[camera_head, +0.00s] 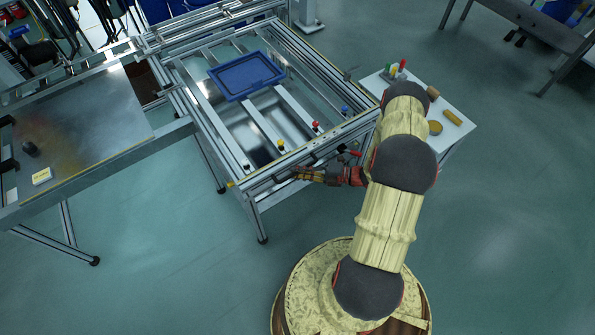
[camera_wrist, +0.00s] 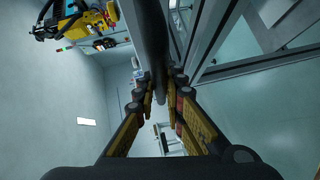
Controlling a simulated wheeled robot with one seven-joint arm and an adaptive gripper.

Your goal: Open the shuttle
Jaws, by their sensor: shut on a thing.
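The panel fixture, an aluminium-profile frame (camera_head: 262,192) on legs, stands at the centre of the head view. Its shuttle appears to be the inner part with pale cross rails (camera_head: 266,128) and a blue tray (camera_head: 245,75). My gripper (camera_head: 296,173) is at the fixture's front edge, reaching in from the right. In the wrist view my gripper (camera_wrist: 163,98) has its two yellow-and-black fingers closed on a dark grey bar (camera_wrist: 152,35), which looks like a handle. The far side of the bar is hidden.
A metal-topped table (camera_head: 95,120) with a small yellow-labelled block (camera_head: 42,176) adjoins on the left. A small white table (camera_head: 455,128) with coloured and wooden pieces stands at the right, close to my arm. The floor in front of the fixture is clear.

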